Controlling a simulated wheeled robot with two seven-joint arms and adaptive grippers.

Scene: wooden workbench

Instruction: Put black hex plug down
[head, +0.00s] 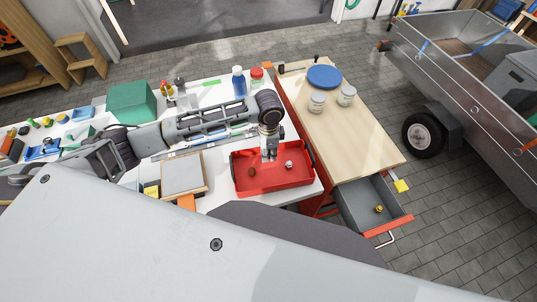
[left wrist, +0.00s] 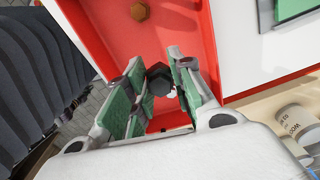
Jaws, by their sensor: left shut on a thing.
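The black hex plug (left wrist: 159,76) is between the green-padded fingers of my left gripper (left wrist: 158,70) in the left wrist view. My left gripper (head: 269,155) is shut on it and points down over the red tray (head: 270,187) in the head view. The tray's red floor (left wrist: 190,22) fills the background of the left wrist view. In the head view the plug is hard to make out beneath the fingers. Whether it touches the tray floor, I cannot tell. My right gripper is not in view.
A brown hex piece (head: 252,172) and a silver piece (head: 289,165) lie in the tray. Blue and red-capped bottles (head: 239,82) stand behind it. An open drawer (head: 365,205) and a wooden-topped cabinet (head: 350,135) are to the right. The tray's front floor is clear.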

